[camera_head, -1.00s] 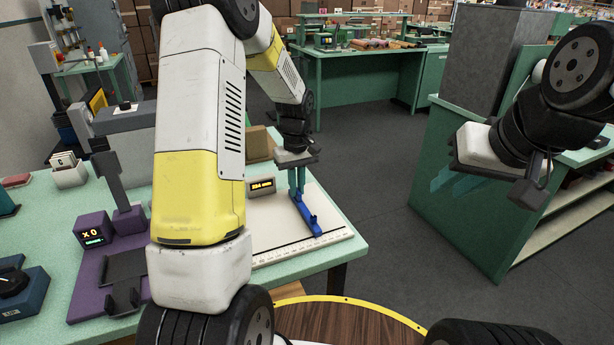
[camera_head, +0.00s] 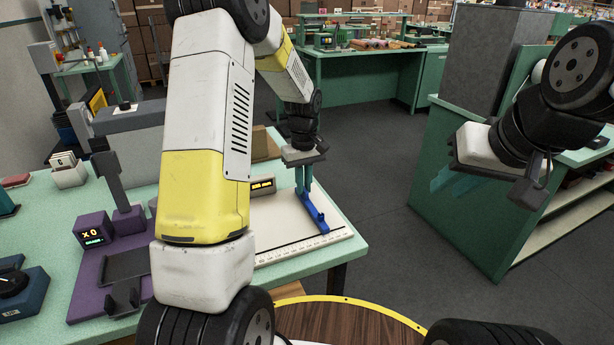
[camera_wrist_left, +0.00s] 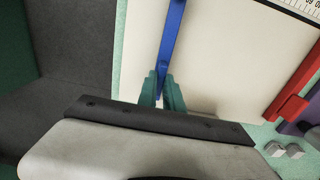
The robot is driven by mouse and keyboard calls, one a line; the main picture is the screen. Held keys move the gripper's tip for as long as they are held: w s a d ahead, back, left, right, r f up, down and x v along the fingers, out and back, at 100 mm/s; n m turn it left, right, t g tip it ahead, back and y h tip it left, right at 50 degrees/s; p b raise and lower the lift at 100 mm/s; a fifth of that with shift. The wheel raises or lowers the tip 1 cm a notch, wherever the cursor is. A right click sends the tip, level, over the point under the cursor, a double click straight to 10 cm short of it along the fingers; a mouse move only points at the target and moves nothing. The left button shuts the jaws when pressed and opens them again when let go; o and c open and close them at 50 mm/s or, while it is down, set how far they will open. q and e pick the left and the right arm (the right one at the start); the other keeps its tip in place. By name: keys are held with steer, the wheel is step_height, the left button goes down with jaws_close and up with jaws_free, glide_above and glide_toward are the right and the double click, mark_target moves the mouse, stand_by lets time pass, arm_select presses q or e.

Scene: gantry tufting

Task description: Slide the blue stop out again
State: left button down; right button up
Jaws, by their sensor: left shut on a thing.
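The blue stop (camera_head: 317,212) is a long narrow bar on the right part of the cream board (camera_head: 283,228), which has a ruler scale along its front edge. It also shows in the left wrist view (camera_wrist_left: 174,35), running up from the fingers. My left gripper (camera_head: 304,190) is shut on the blue stop, its teal fingers (camera_wrist_left: 162,90) on either side of it.
A small display (camera_head: 262,186) stands at the back of the board. A red bar (camera_wrist_left: 292,100) shows at the right in the left wrist view. A purple device (camera_head: 92,228) stands at the left of the table. Floor lies open right of the table edge.

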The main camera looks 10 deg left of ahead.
arm_select(q)
steer(key=w+d, duration=0.2)
steer(key=d, duration=0.1)
steer(key=w+d, duration=0.1)
steer(key=d, duration=0.1)
steer(key=shift+w+r, duration=0.1)
steer(key=shift+w, duration=0.15)
steer(key=c, duration=1.5)
jaws_free()
steer(key=shift+r, duration=3.85)
steer(key=shift+r, duration=0.1)
